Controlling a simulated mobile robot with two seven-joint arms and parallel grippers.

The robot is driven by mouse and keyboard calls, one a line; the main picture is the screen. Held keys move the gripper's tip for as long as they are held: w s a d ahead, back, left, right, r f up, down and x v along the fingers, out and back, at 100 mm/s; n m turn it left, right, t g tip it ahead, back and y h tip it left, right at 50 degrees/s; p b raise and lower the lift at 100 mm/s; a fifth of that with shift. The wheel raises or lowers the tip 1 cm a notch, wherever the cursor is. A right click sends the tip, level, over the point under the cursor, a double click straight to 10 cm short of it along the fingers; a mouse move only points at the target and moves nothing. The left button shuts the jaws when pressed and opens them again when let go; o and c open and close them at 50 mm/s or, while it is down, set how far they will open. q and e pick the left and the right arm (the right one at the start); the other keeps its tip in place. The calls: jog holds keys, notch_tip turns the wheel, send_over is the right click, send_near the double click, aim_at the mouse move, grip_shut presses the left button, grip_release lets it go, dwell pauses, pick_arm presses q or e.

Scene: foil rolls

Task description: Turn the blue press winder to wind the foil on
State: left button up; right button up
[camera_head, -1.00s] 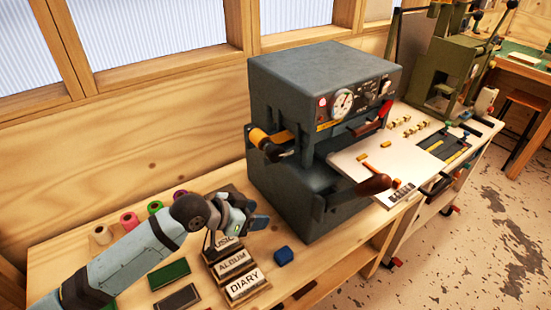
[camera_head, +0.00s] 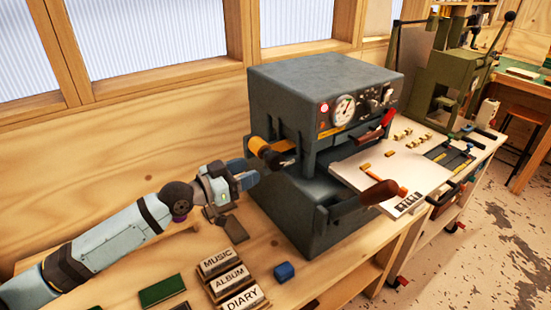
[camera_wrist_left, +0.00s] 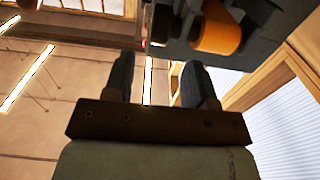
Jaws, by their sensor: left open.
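The blue-grey press (camera_head: 310,85) stands on the wooden bench. An orange-gold foil roll (camera_head: 257,146) with a dark knob-like end (camera_head: 280,160) sticks out of its left side; the end looks like the winder. My left gripper (camera_head: 255,172) is just left of and below the roll, open and empty, apart from it as far as I can tell. In the left wrist view, the two dark fingers of my left gripper (camera_wrist_left: 156,68) are spread, with the orange roll (camera_wrist_left: 220,30) beyond them at upper right. My right gripper is not in view.
Label blocks (camera_head: 228,278) and a small blue block (camera_head: 284,271) lie on the bench in front. A red-brown handle (camera_head: 380,192) sticks out at the press's front, by a white board (camera_head: 435,180). A green machine (camera_head: 445,85) stands at the right.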

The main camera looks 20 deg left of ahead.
aim_at(269, 160)
pick_arm(q)
jog(key=p+x, duration=0.1)
jog(key=x, duration=0.8)
jog(key=c, duration=0.9)
jog(key=shift+r+p, duration=0.1)
jog(key=shift+p, duration=0.3)
jog(key=g+y+p, duration=0.1)
jog(key=p, duration=0.3)
jog(key=g+y+p, duration=0.1)
jog(key=p, duration=0.3)
jog(key=shift+r+g, duration=0.3)
jog(key=shift+f+g+y+p, duration=0.3)
jog(key=shift+g+p, duration=0.1)
jog(key=shift+p, duration=0.4)
jog(key=shift+f, duration=0.15)
